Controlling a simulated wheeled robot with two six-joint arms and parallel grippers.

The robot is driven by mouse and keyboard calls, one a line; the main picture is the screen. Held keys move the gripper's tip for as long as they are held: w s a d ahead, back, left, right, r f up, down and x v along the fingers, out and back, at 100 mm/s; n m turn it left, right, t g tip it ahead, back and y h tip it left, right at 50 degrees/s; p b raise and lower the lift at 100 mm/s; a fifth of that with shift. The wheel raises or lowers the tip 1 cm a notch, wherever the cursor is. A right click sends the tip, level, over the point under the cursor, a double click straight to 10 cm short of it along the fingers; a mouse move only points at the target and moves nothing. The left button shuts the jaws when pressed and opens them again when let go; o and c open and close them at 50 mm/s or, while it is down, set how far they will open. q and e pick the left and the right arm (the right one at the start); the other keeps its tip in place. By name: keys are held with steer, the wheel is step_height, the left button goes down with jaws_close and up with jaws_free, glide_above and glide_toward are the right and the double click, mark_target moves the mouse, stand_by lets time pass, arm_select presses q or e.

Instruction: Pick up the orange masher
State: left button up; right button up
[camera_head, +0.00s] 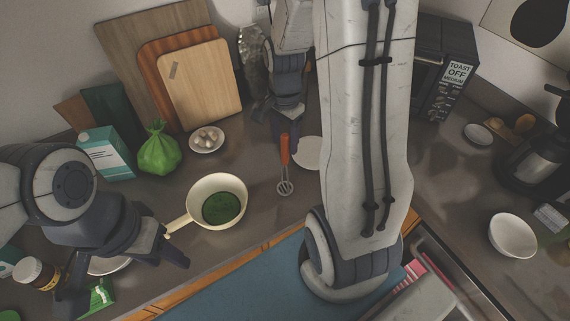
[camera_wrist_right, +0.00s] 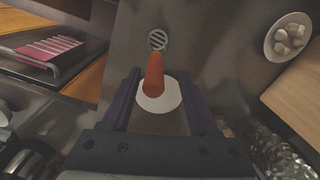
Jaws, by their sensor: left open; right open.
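The orange masher (camera_head: 284,150) has an orange handle and a slotted grey head. In the head view its handle points toward the back wall and its head toward the front edge. My right gripper (camera_head: 277,119) is open just behind the handle end. In the right wrist view the orange handle of the masher (camera_wrist_right: 154,76) shows between the two open fingers of my right gripper (camera_wrist_right: 159,84), apart from both, with the head beyond. My left gripper (camera_head: 124,273) is open and empty at the lower left, near the pan's handle.
A cream pan (camera_head: 234,190) with green contents lies left of the masher. A white plate (camera_head: 306,153) lies just right of it. A bowl of garlic-like bulbs (camera_head: 206,139), a green bag (camera_head: 158,153) and cutting boards (camera_head: 201,86) stand at the back left. My right arm hides the middle counter.

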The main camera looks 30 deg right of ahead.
mark_target(285, 155)
steer(key=shift+s+a+f, duration=0.1)
steer(key=shift+s+f, duration=0.05)
steer(key=shift+f, duration=0.2)
steer(key=f, duration=0.1)
steer(key=f+p, duration=0.1)
steer(key=f, duration=0.1)
steer(key=shift+s+a+f+p, duration=0.15)
steer(key=shift+s+f+p, duration=0.1)
steer(key=shift+p, duration=0.05)
steer(key=shift+f, duration=0.45)
jaws_close()
